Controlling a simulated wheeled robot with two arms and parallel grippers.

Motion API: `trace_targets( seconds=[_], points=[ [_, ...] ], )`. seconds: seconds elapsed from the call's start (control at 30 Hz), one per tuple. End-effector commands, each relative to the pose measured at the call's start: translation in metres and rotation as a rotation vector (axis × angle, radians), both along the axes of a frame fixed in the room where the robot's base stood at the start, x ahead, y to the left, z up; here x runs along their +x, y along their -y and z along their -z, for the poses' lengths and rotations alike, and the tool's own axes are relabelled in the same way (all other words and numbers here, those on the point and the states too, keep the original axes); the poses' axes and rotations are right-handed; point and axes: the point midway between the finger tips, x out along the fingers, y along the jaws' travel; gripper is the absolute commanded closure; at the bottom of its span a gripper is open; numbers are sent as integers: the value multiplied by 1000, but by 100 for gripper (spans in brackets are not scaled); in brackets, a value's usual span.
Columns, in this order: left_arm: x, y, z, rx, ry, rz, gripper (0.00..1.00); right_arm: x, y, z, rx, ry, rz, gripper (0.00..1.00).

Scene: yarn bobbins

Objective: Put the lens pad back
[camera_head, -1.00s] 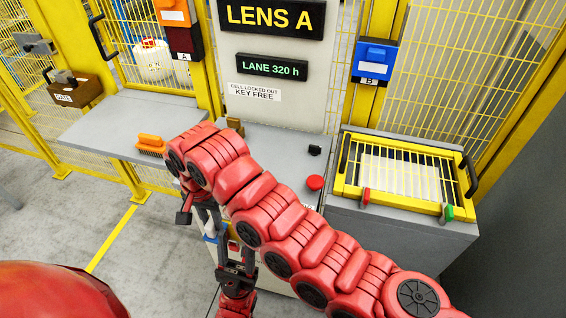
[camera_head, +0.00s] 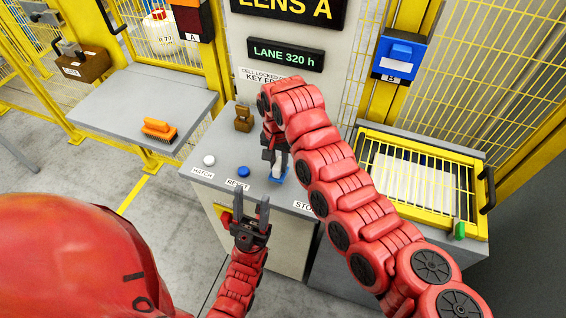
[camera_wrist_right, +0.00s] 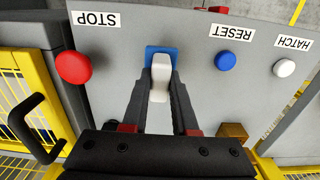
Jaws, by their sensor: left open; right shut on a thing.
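My right gripper (camera_head: 277,163) is shut on a white-handled thing with a flat blue base, which I take to be the lens pad (camera_head: 279,174). In the right wrist view the pad's white handle (camera_wrist_right: 160,78) is between the two fingers, with the blue base beyond the tips. It is over the grey console top, between the STOP and RESET buttons; I cannot tell whether it touches. My left gripper (camera_head: 252,207) is open and empty, pointing up at the console's front edge.
The console (camera_head: 222,155) has a white HATCH button (camera_head: 209,160), a blue RESET button (camera_head: 243,171) and a red STOP button (camera_wrist_right: 73,67). An orange brush (camera_head: 159,129) lies on the left shelf. A blue holder marked B (camera_head: 399,55) and a yellow barred cover (camera_head: 425,180) are at right.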

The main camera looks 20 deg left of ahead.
Motion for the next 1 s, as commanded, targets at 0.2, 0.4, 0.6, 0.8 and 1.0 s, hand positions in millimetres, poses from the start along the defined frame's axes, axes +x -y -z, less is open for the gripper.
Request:
trace_targets(
  seconds=[0.2, 0.4, 0.6, 0.8, 1.0],
  points=[
    [0, 0, -11, 0, 0, 0, 50, 11, 9, 3, -2, -4, -1, 100],
    [0, 0, -29, 0, 0, 0, 50, 10, 9, 25, -3, -5, -2, 100],
    [0, 0, -30, 0, -1, 0, 50, 12, 8, 37, 2, 0, 0, 100],
    [0, 0, -30, 0, 0, 0, 50, 12, 8, 37, 2, 0, 0, 59],
    [0, 0, -30, 0, 0, 0, 50, 11, 9, 37, 1, -1, 0, 43]
  ],
)
